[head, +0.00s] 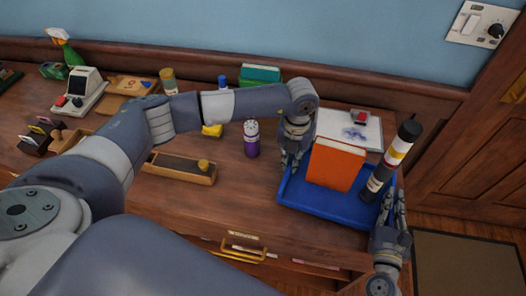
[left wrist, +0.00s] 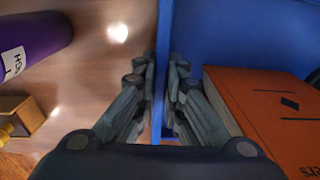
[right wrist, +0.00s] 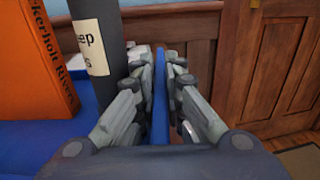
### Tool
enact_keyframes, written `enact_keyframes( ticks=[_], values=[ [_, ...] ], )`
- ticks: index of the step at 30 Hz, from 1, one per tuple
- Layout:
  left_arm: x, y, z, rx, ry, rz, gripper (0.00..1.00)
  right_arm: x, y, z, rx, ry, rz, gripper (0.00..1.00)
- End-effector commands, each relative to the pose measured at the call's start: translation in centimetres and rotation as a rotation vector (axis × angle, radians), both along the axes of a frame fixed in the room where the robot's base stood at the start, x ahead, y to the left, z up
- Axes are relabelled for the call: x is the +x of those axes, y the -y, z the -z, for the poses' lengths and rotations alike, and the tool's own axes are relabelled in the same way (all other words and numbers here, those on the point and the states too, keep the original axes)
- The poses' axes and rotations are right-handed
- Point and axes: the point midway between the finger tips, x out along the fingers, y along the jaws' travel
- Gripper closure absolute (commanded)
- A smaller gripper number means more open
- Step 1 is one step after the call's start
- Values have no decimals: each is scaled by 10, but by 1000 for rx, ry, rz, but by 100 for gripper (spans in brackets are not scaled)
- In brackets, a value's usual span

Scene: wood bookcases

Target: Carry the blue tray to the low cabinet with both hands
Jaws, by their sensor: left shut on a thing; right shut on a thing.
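The blue tray (head: 317,203) is at the right end of the wooden cabinet top. I cannot tell whether the tray touches the cabinet top. The low cabinet of the task cannot be told apart here.
A purple bottle (head: 251,140) and a long wooden box (head: 181,168) stand left of the tray. A white sheet (head: 350,128) lies behind it. Several desk items fill the left side. A wooden door (head: 470,160) and a dark floor mat (head: 465,264) are at the right.

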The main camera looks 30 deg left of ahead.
Motion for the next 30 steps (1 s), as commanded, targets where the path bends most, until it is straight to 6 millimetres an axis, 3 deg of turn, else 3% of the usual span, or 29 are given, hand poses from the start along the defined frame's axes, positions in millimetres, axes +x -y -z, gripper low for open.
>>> enact_keyframes(
  ticks=[6, 9, 10, 22, 30],
  values=[
    [1, 1, 12, -4, 2, 1, 100, 0, -1, 11, 1, 3, -1, 100],
    [0, 1, 10, -3, 1, 1, 72, 0, -1, 11, 1, -1, -2, 72],
    [0, 1, 10, -2, 1, 1, 70, 0, -1, 11, 1, -1, -2, 70],
    [1, 0, 4, -1, 2, 0, 70, 0, 0, 10, 0, 0, 0, 70],
    [1, 1, -47, -2, 6, 1, 70, 0, 0, 10, 0, 0, 0, 70]
  ],
)
